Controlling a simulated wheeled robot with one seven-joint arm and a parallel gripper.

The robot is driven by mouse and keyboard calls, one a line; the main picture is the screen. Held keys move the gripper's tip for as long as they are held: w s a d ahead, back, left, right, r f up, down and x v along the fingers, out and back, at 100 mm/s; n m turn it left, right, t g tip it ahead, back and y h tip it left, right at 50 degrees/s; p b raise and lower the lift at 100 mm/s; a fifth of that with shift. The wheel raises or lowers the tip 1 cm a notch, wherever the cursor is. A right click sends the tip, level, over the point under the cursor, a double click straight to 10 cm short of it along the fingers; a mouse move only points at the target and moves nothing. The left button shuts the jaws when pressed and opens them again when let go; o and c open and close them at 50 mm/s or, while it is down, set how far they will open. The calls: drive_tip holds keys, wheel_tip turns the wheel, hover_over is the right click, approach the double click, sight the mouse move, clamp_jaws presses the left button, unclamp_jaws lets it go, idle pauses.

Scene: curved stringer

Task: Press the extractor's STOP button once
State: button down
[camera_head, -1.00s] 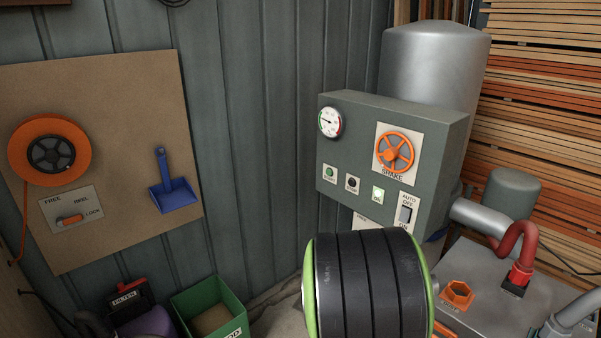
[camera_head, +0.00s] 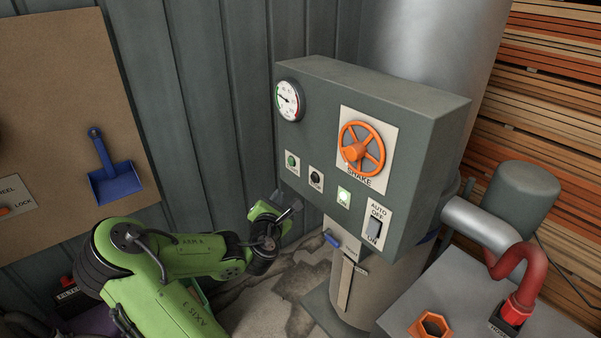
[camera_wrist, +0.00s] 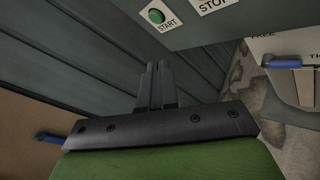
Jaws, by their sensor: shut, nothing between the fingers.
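The grey control box (camera_head: 325,110) of the extractor faces me in the head view. Its black STOP button (camera_head: 316,177) sits low on the front, between the green START button (camera_head: 292,160) and a lit lamp (camera_head: 343,196). In the wrist view only the STOP label (camera_wrist: 212,5) shows at the top edge; its button is out of frame. START (camera_wrist: 157,16) shows beside it. My gripper (camera_head: 293,207) is shut and empty, below and slightly left of the STOP button, apart from the panel. Its fingers (camera_wrist: 158,68) point up towards the panel in the wrist view.
An orange SHAKE handwheel (camera_head: 362,148), a gauge (camera_head: 289,100) and an AUTO/OFF/ON switch (camera_head: 375,227) share the panel. A blue handle (camera_head: 331,241) is on the cylinder below. A board with a blue dustpan (camera_head: 115,175) hangs at left. A red hose (camera_head: 516,275) is at right.

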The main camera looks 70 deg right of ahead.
sight(314, 178)
drive_tip(key=s+d+p, duration=0.4)
drive_tip(key=d+p, duration=0.1)
drive_tip(key=d, duration=0.3)
drive_tip(key=shift+a, duration=0.1)
idle(0.4)
drive_tip(key=shift+s, duration=0.1)
idle(1.5)
drive_tip(key=shift+s+d+p, duration=0.2)
drive_tip(key=shift+d+p, duration=0.1)
drive_tip(key=shift+d, duration=0.1)
drive_tip(key=shift+s+d+p, duration=0.15)
drive_tip(key=shift+d+p, duration=0.15)
drive_tip(key=shift+d, duration=0.05)
idle(0.6)
drive_tip(key=shift+w+a+b, duration=0.35)
drive_tip(key=shift+a+b, duration=0.05)
drive_tip(key=shift+a, duration=0.35)
